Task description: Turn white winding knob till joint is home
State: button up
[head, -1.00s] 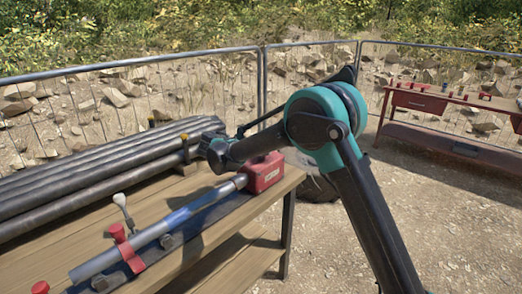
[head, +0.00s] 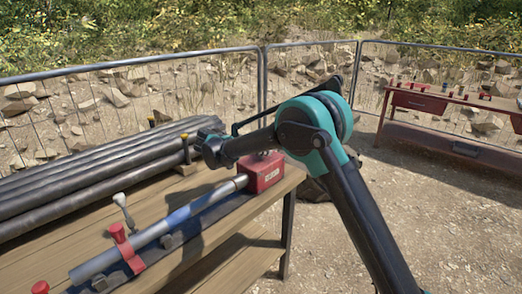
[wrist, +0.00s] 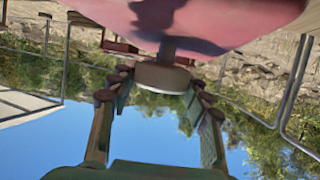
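A pale round knob (wrist: 162,77) on a short dark stem shows in the wrist view against a red body, probably the red box (head: 264,176) at the bench's right end. My gripper (wrist: 162,82) has its fingers spread, one on each side of the knob. The tips look close to its rim; I cannot tell whether they touch. In the head view my arm hides the gripper. A blue and grey tube (head: 188,211) lies along the bench, its right end at the red box. A red clamp (head: 126,250) stands over its left part.
Several dark pipes (head: 75,178) lie along the back of the wooden bench (head: 95,228). A small pale-topped lever (head: 120,200) stands by the clamp. A red table (head: 440,105) with small items stands at the right.

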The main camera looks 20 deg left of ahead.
jog(key=o, duration=0.4)
jog(key=shift+c, duration=0.2)
jog(key=v, duration=1.2)
